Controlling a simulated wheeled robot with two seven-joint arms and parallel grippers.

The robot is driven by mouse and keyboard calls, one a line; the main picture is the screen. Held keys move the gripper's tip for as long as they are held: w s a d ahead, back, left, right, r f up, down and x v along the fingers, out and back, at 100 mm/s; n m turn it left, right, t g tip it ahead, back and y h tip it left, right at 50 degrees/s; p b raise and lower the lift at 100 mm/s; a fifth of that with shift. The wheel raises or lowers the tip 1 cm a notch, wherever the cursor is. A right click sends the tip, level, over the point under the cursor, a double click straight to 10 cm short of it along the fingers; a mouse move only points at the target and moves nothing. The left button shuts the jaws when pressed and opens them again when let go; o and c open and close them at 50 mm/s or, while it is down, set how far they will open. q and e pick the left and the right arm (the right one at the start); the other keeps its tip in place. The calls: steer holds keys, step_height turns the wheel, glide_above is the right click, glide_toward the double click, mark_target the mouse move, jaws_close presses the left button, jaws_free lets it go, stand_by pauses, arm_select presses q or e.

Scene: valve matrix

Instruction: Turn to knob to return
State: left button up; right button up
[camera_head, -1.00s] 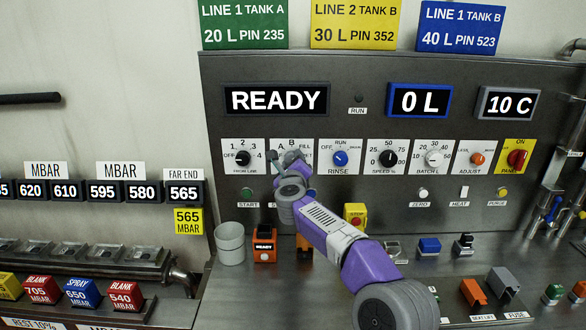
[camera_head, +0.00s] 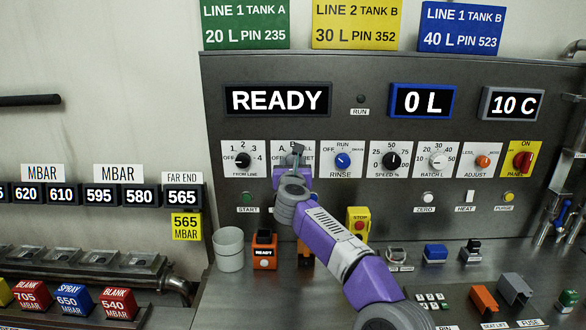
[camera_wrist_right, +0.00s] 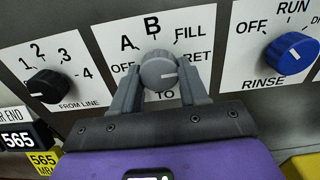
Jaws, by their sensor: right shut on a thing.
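The grey TO knob (camera_wrist_right: 159,70) sits on a white plate marked OFF, A, B, FILL and RET. In the right wrist view its light pointer line lies roughly level and points right, toward the RET side. My right gripper (camera_wrist_right: 158,84) is shut on this knob, with one finger on each side. In the head view my right gripper (camera_head: 296,158) covers most of the knob and part of its plate (camera_head: 280,150). My left gripper is in no view.
The black FROM LINE knob (camera_head: 242,160) is to the left and the blue RINSE knob (camera_head: 343,160) to the right. Below stand a grey cup (camera_head: 229,250), an orange READY box (camera_head: 264,252) and a yellow STOP box (camera_head: 358,224). The display (camera_head: 278,99) reads READY.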

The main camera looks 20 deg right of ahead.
steer(key=shift+r, duration=0.1)
stand_by(0.5)
steer(key=o, duration=1.1)
steer(key=shift+c, duration=0.2)
steer(key=shift+s, duration=0.1)
steer(key=v, duration=0.7)
steer(key=shift+s, duration=0.2)
steer(key=shift+a, duration=0.1)
